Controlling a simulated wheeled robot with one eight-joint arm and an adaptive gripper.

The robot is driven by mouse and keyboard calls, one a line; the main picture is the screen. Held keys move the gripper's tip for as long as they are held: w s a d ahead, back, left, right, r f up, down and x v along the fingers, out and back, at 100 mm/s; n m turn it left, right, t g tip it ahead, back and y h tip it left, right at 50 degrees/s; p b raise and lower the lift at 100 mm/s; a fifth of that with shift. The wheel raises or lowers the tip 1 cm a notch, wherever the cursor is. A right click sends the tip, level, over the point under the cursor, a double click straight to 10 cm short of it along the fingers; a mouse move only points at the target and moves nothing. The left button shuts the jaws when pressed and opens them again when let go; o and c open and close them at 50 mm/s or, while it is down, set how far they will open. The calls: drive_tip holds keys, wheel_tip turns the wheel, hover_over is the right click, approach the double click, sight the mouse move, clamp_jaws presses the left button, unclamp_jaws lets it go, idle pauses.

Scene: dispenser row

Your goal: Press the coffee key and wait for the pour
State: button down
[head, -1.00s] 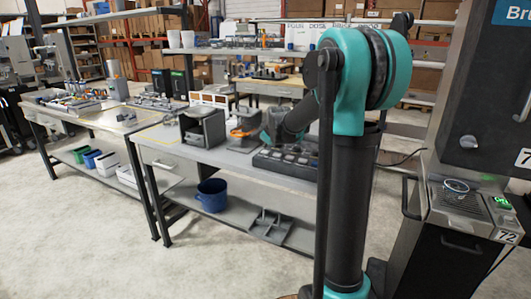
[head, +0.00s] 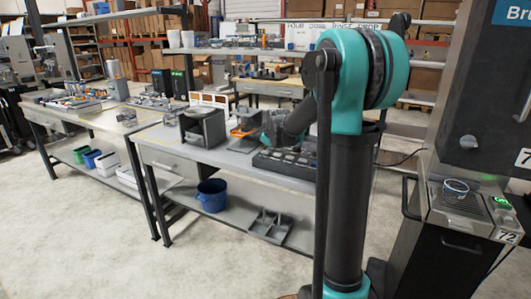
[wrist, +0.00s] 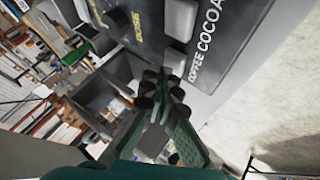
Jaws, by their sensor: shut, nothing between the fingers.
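In the wrist view, a dark panel bears raised grey keys and the white words COFFEE and COCOA. The coffee key (wrist: 174,60), beside the word COFFEE, lies just beyond my fingertips. The cocoa key (wrist: 181,20) is further up the panel. My gripper (wrist: 158,90) is shut with nothing between its green, dark-tipped fingers. The fingertips are very close to the coffee key; I cannot tell whether they touch it. In the head view, my arm hides the fingers and the keys. No pour is visible.
A dark grey open-fronted box (head: 203,127) stands on the bench (head: 165,148), near an orange item (head: 243,132). A blue bucket (head: 212,195) sits on the lower shelf. A dark machine (head: 462,215) stands close on the right. The floor in front of the bench is clear.

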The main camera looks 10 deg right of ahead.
sight(266, 152)
drive_tip(key=shift+f, duration=0.45)
idle(0.4)
drive_tip(key=shift+r, duration=0.9)
drive_tip(key=shift+r, duration=2.5)
drive_tip(key=s+d+f+m+g, duration=0.1)
drive_tip(key=s+f+m, duration=0.2)
drive_tip(key=s+f, duration=0.4)
drive_tip(key=s+d+f+m+g, duration=0.1)
drive_tip(key=s+f, duration=0.6)
drive_tip(key=s, duration=1.3)
drive_tip(key=s+d+f+m+g+h, duration=0.1)
drive_tip(key=s+f+m, duration=0.5)
drive_tip(key=s, duration=0.8)
wheel_tip(266, 152, down, 2)
drive_tip(key=shift+d+g, duration=0.55)
drive_tip(key=shift+g, duration=0.45)
drive_tip(key=shift+w, duration=0.1)
